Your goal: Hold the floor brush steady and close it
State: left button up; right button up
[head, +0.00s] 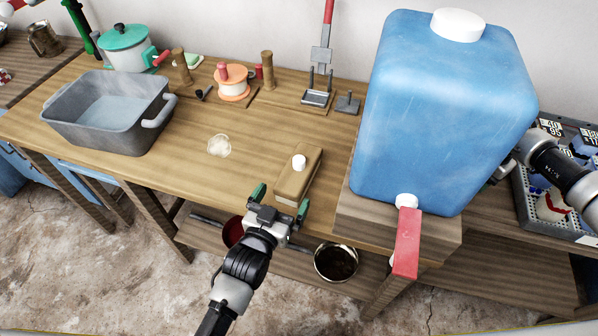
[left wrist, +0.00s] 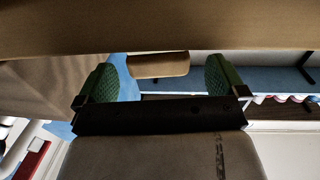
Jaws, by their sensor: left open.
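The floor brush (head: 311,164) appears to be the tan wooden block lying near the front edge of the table, with a round white cap (head: 299,162) on top. My left gripper (head: 280,200) is open and empty at the table's front edge, just short of the brush's near end. Its green fingers stand wide apart in the left wrist view (left wrist: 161,79). A brown block shape (left wrist: 158,65) shows between them there; I cannot tell if it is the brush. My right gripper (head: 504,171) is partly hidden behind the blue water tank; its jaws cannot be made out.
The blue tank (head: 440,110) stands right of the brush, its red tap (head: 407,243) jutting forward. A grey basin (head: 108,110) sits at the left. An orange-and-white container (head: 233,88) and a grey tool (head: 317,96) stand behind. A dark pot (head: 336,262) sits below the tabletop.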

aim_at(292, 179)
pick_arm(q)
jog(key=x, duration=0.5)
jog(key=shift+w+r+p, duration=0.1)
jog(key=shift+r+p, duration=0.05)
jog(key=shift+p, duration=0.25)
jog(key=c, duration=1.1)
jog(key=shift+r, duration=0.1)
jog(key=shift+c, duration=0.2)
jog(key=shift+r, duration=0.1)
